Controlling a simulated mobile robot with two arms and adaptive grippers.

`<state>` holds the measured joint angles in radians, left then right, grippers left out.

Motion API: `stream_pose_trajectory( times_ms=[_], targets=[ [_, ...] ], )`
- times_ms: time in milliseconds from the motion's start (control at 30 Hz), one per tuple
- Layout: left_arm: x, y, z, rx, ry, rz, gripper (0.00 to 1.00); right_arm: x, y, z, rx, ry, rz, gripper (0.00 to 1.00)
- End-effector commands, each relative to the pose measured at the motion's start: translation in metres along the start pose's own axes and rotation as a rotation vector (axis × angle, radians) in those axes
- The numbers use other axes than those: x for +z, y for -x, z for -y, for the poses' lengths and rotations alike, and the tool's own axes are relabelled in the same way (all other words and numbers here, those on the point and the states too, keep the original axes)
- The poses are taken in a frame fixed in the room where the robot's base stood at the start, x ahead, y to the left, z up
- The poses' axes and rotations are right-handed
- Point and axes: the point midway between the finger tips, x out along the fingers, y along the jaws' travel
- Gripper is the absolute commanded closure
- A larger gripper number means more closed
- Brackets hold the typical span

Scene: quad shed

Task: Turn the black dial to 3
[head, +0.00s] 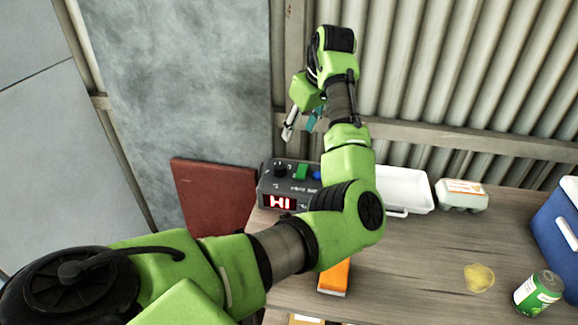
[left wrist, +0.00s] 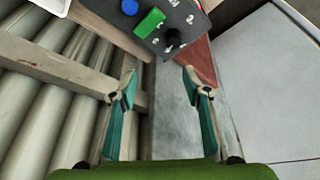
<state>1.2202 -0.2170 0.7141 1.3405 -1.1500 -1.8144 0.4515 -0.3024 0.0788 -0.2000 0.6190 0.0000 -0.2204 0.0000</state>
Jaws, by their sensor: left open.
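The black dial (head: 280,170) sits on the top left of a dark control box (head: 263,190), whose red display reads "HI". In the left wrist view the dial (left wrist: 172,38) is near the top, beyond the fingertips and beside a green button (left wrist: 149,23). The dial's exact setting is too small to read. My left gripper (head: 301,127) is above the box, open and empty, with its teal-lined fingers apart; its fingers also show in the left wrist view (left wrist: 160,88). It does not touch the dial. My right gripper is out of view.
A blue button (head: 316,175) is right of the green one. A white tray (head: 405,190), an egg carton (head: 462,195), a green can (head: 538,292), a yellow item (head: 479,277) and a blue cooler (head: 560,225) are on the wooden table (head: 430,260). A red-brown panel (head: 215,200) is left of the box.

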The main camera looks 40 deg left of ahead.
Motion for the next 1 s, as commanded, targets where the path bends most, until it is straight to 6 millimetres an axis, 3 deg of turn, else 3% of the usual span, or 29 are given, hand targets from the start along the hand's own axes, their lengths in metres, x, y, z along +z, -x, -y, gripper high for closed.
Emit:
stream_pose_trajectory(
  times_ms=[100,200,367,800,1000],
  targets=[
    [0.005,-0.010,0.020,-0.056,0.115,0.009,0.56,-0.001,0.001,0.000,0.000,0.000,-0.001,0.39],
    [0.006,-0.017,0.026,-0.073,0.147,0.009,0.56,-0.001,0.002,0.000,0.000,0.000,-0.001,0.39],
    [0.006,-0.037,0.028,-0.076,0.146,0.010,0.56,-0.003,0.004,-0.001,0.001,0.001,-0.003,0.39],
    [0.007,-0.124,0.034,-0.073,0.144,0.010,0.56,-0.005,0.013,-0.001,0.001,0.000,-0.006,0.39],
    [0.007,-0.145,0.035,-0.072,0.143,0.008,0.56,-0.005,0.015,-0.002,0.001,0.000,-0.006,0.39]
  ],
)
